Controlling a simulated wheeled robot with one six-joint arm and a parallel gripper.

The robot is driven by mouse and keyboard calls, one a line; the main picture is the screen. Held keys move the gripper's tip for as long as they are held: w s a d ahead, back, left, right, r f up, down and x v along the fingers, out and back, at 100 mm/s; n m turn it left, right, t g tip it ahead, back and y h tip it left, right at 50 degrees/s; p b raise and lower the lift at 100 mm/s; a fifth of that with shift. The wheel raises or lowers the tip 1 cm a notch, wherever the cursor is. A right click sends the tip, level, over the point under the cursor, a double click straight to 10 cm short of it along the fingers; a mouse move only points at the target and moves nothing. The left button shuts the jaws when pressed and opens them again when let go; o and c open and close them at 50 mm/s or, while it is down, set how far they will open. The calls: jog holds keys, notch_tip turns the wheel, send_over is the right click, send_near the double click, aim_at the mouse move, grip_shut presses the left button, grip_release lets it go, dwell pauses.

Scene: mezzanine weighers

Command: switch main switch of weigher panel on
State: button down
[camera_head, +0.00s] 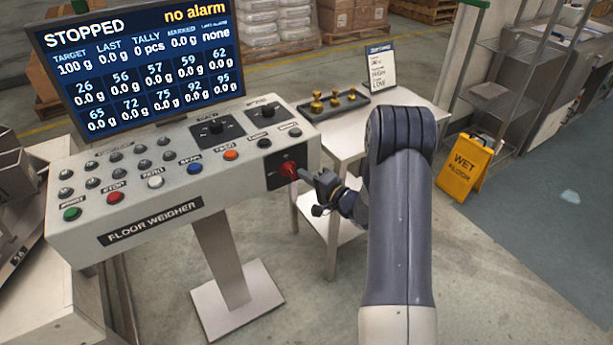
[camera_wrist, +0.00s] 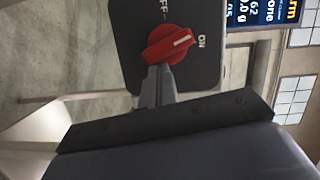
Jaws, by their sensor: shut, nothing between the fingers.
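The main switch (camera_head: 288,170) is a red rotary knob on a dark plate at the right end of the floor weigher panel (camera_head: 150,238). In the wrist view the knob (camera_wrist: 168,46) has a white pointer line beside the printed OFF and ON marks. The line points close to ON, tipped slightly towards the OFF side. My gripper (camera_head: 304,175) is shut, with its fingertips at the knob's edge. In the wrist view the fingers (camera_wrist: 159,80) meet the knob's lower side and seem to touch it; nothing is between them.
The panel's screen (camera_head: 140,62) reads STOPPED and no alarm. Several coloured buttons and two black selectors share the panel face. A side table (camera_head: 385,100) with a tray of brass weights (camera_head: 333,103) stands behind. A yellow wet-floor sign (camera_head: 463,168) stands at right.

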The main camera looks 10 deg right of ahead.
jog(key=shift+a+f+m, duration=0.1)
jog(key=shift+f+m, duration=0.05)
jog(key=shift+m, duration=0.25)
jog(key=shift+f+b, duration=0.2)
jog(key=shift+b, duration=0.2)
dwell(1.2)
dwell(1.0)
